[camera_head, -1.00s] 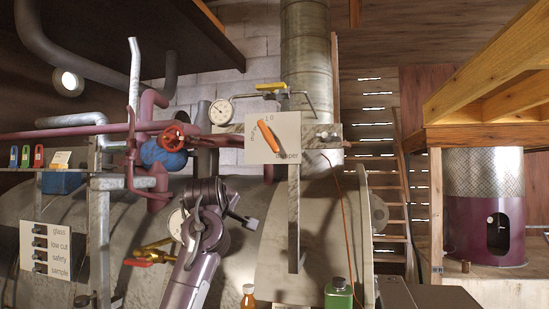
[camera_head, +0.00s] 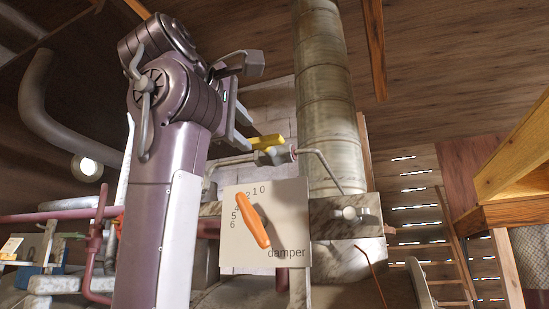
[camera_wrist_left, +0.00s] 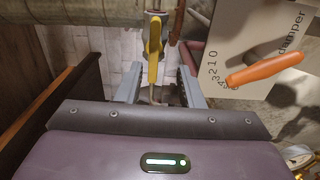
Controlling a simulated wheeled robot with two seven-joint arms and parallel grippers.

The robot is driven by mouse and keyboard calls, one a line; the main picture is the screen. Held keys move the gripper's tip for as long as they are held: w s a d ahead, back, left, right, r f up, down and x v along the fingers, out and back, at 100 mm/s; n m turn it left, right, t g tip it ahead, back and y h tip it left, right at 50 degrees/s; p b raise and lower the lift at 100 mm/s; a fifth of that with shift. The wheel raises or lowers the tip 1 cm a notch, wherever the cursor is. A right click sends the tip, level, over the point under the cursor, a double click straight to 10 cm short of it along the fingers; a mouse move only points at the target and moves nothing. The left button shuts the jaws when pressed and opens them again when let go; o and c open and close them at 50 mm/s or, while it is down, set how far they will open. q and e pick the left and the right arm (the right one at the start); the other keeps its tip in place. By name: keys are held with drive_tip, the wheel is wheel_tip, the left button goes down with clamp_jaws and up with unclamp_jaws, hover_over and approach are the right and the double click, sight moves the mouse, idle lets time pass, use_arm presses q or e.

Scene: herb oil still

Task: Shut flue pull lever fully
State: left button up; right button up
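The orange damper lever (camera_head: 253,220) is mounted on a pale plate (camera_head: 288,215) marked "damper" with a numbered scale. Its upper end lies between the 2 and the 4, covering the marks there. The lever (camera_wrist_left: 264,70) also shows at the right of the left wrist view. My left gripper (camera_head: 241,129) is above and slightly left of the plate, apart from the lever. Its two grey fingers (camera_wrist_left: 159,80) are spread with nothing held. A yellow valve handle (camera_wrist_left: 154,48) appears beyond and between them. My right gripper is out of view.
The yellow handle (camera_head: 267,141) and its thin pipe sit just above the plate, close to my gripper. The big metal flue (camera_head: 327,90) rises behind at the right. Red pipes (camera_head: 60,215) run at left.

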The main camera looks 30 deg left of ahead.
sight(258, 140)
use_arm(q)
drive_tip(key=w+p, duration=0.2)
drive_tip(key=w+r+p, duration=0.1)
drive_tip(key=w+p, duration=0.1)
drive_tip(key=shift+w+a, duration=0.1)
drive_tip(key=shift+w, duration=0.2)
drive_tip(key=shift+w+f, duration=0.2)
drive_tip(key=shift+w, duration=0.8)
drive_tip(key=shift+s, duration=0.4)
drive_tip(key=shift+c, duration=0.9)
clamp_jaws()
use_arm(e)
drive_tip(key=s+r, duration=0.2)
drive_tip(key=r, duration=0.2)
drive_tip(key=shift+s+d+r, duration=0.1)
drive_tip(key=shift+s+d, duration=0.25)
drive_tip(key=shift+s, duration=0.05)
